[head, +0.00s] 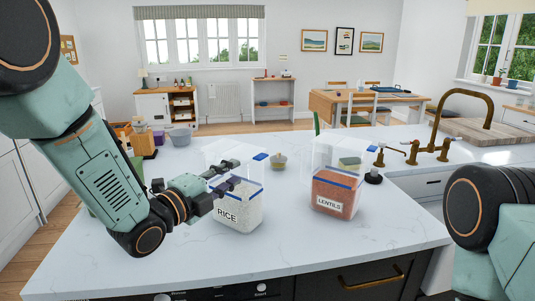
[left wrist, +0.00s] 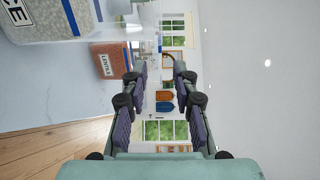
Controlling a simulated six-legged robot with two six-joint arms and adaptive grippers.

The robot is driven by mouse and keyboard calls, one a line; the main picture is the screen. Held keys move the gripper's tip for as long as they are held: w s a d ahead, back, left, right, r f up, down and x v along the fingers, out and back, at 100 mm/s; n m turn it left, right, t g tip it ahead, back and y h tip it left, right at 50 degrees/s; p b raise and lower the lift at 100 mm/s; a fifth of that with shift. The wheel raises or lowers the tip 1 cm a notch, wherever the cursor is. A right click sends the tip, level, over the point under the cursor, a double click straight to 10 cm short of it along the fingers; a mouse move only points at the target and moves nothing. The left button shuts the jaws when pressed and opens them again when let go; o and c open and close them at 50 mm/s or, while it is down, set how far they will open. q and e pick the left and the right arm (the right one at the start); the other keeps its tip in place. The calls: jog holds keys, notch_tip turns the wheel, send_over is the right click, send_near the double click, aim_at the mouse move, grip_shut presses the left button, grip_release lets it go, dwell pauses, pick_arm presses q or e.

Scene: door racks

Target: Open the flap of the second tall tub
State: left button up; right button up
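Two tall clear tubs stand on the white worktop. The RICE tub (head: 236,208) is nearer the middle, and the LENTILS tub (head: 334,194) stands to its right. Each has a small blue piece at its top right. I cannot make out clearly whether either flap is raised. My left gripper (head: 232,172) is open and empty, at the upper part of the RICE tub; contact cannot be told. In the left wrist view its fingers (left wrist: 160,76) are spread, with the RICE tub (left wrist: 50,22) at upper left and the LENTILS tub (left wrist: 112,62) beyond. My right gripper is out of view.
A small bowl (head: 278,163) sits behind and between the tubs. A sponge (head: 349,162) and a dark round item (head: 374,178) are near the LENTILS tub. Brass taps (head: 411,152) stand at right. A grey bowl (head: 180,138) is at back left. The front worktop is clear.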

aim_at(257, 159)
pick_arm(q)
jog(key=p+x, duration=0.1)
jog(key=x, duration=0.9)
jog(key=shift+w+d, duration=0.1)
jog(key=shift+d, duration=0.05)
jog(key=shift+w+d, duration=0.2)
jog(key=shift+w, duration=0.55)
jog(key=shift+d, duration=0.15)
jog(key=shift+c, duration=0.2)
grip_shut()
